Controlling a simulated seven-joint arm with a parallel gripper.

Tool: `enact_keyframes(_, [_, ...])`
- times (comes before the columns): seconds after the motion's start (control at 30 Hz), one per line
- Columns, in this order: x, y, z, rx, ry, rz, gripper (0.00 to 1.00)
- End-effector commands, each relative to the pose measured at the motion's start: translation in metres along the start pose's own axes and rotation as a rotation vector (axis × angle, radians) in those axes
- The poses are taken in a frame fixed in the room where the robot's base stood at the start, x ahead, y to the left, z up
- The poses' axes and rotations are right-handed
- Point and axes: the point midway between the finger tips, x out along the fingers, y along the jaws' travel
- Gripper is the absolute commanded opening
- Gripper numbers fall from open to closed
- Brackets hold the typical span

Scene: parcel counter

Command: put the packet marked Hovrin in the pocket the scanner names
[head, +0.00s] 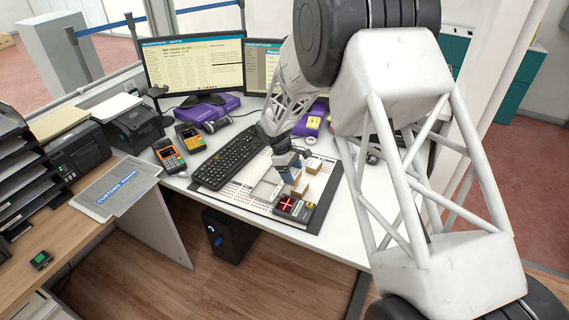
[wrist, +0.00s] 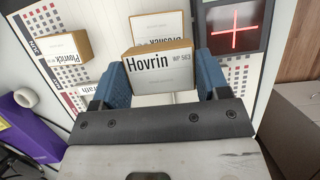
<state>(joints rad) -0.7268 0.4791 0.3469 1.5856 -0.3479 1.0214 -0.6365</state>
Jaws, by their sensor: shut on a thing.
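The packet marked Hovrin (wrist: 160,68) is a small brown box with a white label that reads "Hovrin" and "WP 563". My gripper (wrist: 163,80) is shut on it, with a blue finger on each side. In the head view my gripper (head: 286,159) is low over the mat on the white desk; I cannot pick out the Hovrin packet surely there. The scanner (wrist: 237,24) is a dark device whose screen shows a red cross; it also shows in the head view (head: 289,204). I cannot make out a pocket name on it.
Another packet (wrist: 157,24) is just behind Hovrin, and one is partly hidden below left. A keyboard (head: 229,162), card terminals (head: 168,155) and monitors (head: 196,62) stand left of and behind the mat.

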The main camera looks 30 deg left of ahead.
Motion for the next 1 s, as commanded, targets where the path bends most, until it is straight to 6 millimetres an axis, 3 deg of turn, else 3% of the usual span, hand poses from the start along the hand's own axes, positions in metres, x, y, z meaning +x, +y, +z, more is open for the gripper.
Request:
enact_keyframes(0.37, [-0.002,0.014,-0.010,0.001,0.000,0.000,0.39])
enact_keyframes(1.0, [-0.014,0.081,-0.058,0.002,0.001,0.000,0.39])
